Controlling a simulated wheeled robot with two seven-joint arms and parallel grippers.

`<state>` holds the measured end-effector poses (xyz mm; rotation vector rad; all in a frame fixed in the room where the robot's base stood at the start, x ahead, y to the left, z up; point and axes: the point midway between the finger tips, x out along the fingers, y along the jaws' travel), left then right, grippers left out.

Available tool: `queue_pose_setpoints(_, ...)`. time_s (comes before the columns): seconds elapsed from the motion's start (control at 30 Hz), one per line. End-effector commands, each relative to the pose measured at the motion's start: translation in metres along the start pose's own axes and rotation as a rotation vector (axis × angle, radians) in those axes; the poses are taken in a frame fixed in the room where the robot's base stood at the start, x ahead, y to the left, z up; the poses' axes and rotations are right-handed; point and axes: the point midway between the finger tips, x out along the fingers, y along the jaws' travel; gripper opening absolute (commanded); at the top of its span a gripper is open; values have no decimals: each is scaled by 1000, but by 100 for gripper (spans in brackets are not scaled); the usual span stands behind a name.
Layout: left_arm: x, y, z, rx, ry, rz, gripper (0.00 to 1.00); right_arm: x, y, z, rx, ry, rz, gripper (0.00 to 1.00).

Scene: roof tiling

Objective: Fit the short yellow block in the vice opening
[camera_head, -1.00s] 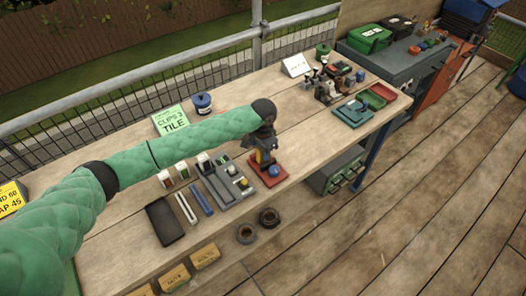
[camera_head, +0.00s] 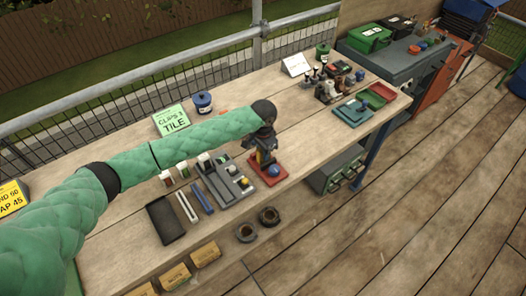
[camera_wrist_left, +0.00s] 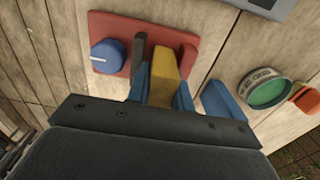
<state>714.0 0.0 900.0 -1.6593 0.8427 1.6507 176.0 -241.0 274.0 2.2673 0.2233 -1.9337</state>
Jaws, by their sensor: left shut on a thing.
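The vice has a red base (camera_wrist_left: 112,24), a blue round knob (camera_wrist_left: 107,56) and a dark grey upright jaw (camera_wrist_left: 138,50). It also shows in the head view as a red plate (camera_head: 282,176) near the front edge of the bench. My left gripper (camera_head: 262,155) is right above it, pointing down. In the left wrist view the blue fingertips (camera_wrist_left: 161,92) are shut on the short yellow block (camera_wrist_left: 164,66). The block's far end lies between the grey jaw and the red part on the right. Whether it is seated cannot be told. My right gripper is not in view.
A grey tray (camera_head: 222,186) with small parts stands just left of the vice. Two dark rings (camera_head: 257,224) lie in front. In the left wrist view a green round tin (camera_wrist_left: 266,91) and an orange piece (camera_wrist_left: 305,99) lie to the right. Bench right of the vice is clear.

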Motion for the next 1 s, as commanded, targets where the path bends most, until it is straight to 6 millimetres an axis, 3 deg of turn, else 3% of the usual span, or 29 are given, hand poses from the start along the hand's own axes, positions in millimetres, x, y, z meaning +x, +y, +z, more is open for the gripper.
queue_pose_setpoints(0.93,19,4,5,0,-13,8,0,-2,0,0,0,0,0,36)
queue_pose_setpoints(0.97,19,4,5,0,-13,8,26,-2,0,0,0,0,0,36)
queue_pose_setpoints(1.0,19,4,5,0,-13,8,34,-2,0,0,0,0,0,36)
